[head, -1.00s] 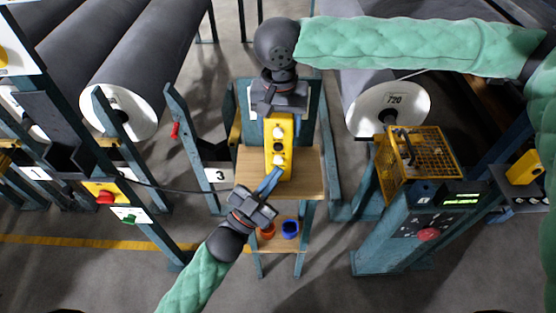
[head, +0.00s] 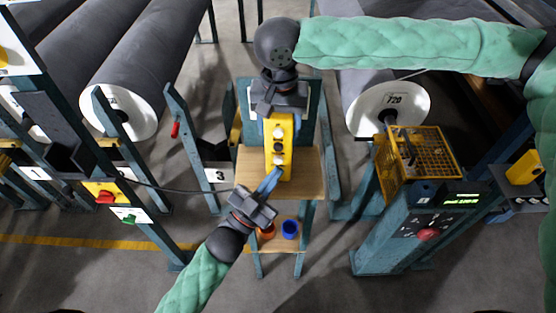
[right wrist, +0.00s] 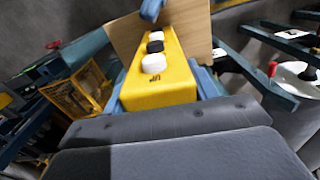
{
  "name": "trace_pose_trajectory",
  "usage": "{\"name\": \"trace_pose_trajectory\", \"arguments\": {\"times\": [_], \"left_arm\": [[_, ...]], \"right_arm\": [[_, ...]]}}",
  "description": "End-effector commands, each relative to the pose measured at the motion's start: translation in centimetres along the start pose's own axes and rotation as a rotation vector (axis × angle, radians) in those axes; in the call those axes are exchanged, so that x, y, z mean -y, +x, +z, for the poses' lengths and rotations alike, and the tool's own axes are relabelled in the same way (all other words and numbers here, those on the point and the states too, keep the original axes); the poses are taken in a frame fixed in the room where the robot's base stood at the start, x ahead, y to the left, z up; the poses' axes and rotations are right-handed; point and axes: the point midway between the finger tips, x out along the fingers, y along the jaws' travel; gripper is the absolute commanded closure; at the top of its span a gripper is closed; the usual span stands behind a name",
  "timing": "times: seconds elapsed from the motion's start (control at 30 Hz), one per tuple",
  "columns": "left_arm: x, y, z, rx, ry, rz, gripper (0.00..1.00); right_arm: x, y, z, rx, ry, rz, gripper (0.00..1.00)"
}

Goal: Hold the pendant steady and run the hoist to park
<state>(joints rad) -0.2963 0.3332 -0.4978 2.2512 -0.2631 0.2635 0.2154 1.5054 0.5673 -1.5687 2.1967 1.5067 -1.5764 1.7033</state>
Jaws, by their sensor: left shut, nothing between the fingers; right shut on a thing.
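The yellow pendant (head: 279,150) lies over the wooden shelf top (head: 308,176), with white and black buttons along its face. My right gripper (head: 279,116) is shut on its far end; in the right wrist view the pendant (right wrist: 160,92) runs away from the jaws, its end marked with a small "UP" label. My left gripper (head: 275,174) is shut and empty, its blue fingertips at the pendant's near end by the lowest button. A blue fingertip (right wrist: 152,9) also shows at that end in the right wrist view. I cannot tell if it presses a button.
A console (head: 425,230) with a red button and green display stands right, a yellow mesh basket (head: 428,152) above it. Grey rolls (head: 148,55) lie behind. Orange and blue cups (head: 290,229) sit on the lower shelf. A cable and post with a red switch (head: 105,197) stand left.

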Motion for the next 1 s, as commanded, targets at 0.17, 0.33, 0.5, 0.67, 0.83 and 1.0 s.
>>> {"name": "trace_pose_trajectory", "arguments": {"times": [0.17, 0.33, 0.5, 0.67, 0.83, 1.0], "left_arm": [[0.00, 0.00, -0.01, 0.000, 0.000, 0.000, 1.00], [0.00, 0.00, -0.01, 0.000, 0.000, 0.000, 1.00], [0.00, 0.00, -0.01, 0.000, 0.000, 0.000, 1.00], [0.01, 0.02, 0.00, 0.000, 0.000, 0.000, 1.00], [0.18, 0.26, 0.16, 0.000, 0.001, 0.000, 1.00], [0.42, 0.59, 0.37, 0.000, 0.001, 0.000, 1.00]], "right_arm": [[0.00, -0.04, -0.01, 0.000, 0.000, 0.000, 0.84], [0.00, -0.04, -0.01, 0.000, 0.000, 0.000, 0.84], [0.00, -0.04, -0.01, 0.000, 0.000, 0.000, 0.84], [0.00, -0.04, -0.01, 0.000, 0.000, 0.000, 0.84], [0.00, -0.04, 0.00, 0.000, 0.000, 0.000, 0.84], [0.00, -0.04, -0.01, 0.000, 0.000, 0.000, 0.84]]}}
